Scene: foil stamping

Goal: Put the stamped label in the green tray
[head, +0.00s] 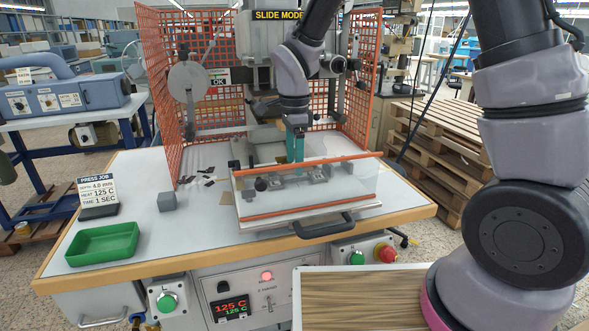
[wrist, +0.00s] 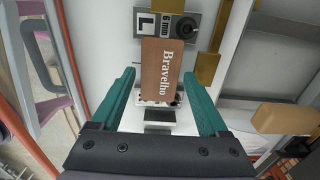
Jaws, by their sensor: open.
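The stamped label (wrist: 168,70) is a brown piece with "Bravelho" in pale letters. In the wrist view it lies on the press fixture (wrist: 158,117), between and a little beyond the teal fingers. My gripper (wrist: 160,85) is open, with a finger on each side of the label and a gap to both. In the head view my gripper (head: 295,148) is over the press slide, behind the clear front guard (head: 345,185); the label cannot be made out there. The green tray (head: 103,244) is empty on the left front of the bench.
Orange mesh guards (head: 333,70) stand around the press, and the clear guard has orange edge strips and a black handle (head: 324,227). A grey block (head: 167,201) and a job sign (head: 98,192) stand near the tray. A block marked "L 6mm" (wrist: 167,24) lies beyond the label.

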